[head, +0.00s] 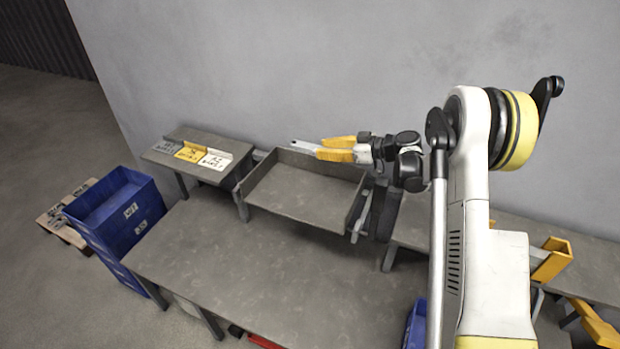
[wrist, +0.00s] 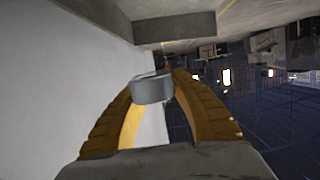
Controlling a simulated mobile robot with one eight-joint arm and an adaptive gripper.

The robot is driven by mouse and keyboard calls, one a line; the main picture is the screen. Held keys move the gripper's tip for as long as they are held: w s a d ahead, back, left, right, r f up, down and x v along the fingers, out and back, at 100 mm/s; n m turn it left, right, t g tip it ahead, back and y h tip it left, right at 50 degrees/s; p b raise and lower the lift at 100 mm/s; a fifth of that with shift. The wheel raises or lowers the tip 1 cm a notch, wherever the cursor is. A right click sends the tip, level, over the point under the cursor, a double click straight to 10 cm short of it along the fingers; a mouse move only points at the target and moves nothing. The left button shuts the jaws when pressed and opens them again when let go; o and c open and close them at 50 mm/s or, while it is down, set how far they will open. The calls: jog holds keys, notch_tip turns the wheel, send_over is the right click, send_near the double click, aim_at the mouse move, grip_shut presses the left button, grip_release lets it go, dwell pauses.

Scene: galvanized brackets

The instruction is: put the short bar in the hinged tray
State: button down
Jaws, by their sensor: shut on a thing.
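My gripper (head: 343,149), with yellow fingers, is shut on a light grey metal bar (head: 305,147). The bar sticks out to the left of the fingertips, with a small dark mark near its end. In the wrist view the bar's grey end (wrist: 152,90) shows between the two fingers (wrist: 160,88). The hinged tray (head: 300,187) is a shallow grey tray with low walls, standing at the back of the bench. Its inside looks empty. The gripper and bar are over or near the tray's back right side; their height above it is hard to tell.
A small raised shelf (head: 187,150) left of the tray carries grey, yellow and white labelled plates (head: 215,159). Blue crates (head: 118,215) are stacked left of the bench. The bench top (head: 240,265) in front of the tray is clear. A wall (head: 300,70) stands behind.

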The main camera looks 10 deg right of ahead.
notch_tip(320, 180, down, 8)
jog(key=b, duration=0.2)
jog(key=shift+d+b, duration=0.1)
jog(key=shift+b, duration=0.2)
jog(key=shift+r, duration=0.1)
jog(key=shift+f+b, duration=0.6)
jog(key=shift+f, duration=0.05)
jog(key=c, duration=1.2)
grip_release()
jog(key=shift+c, duration=0.2)
jog(key=shift+r, duration=0.2)
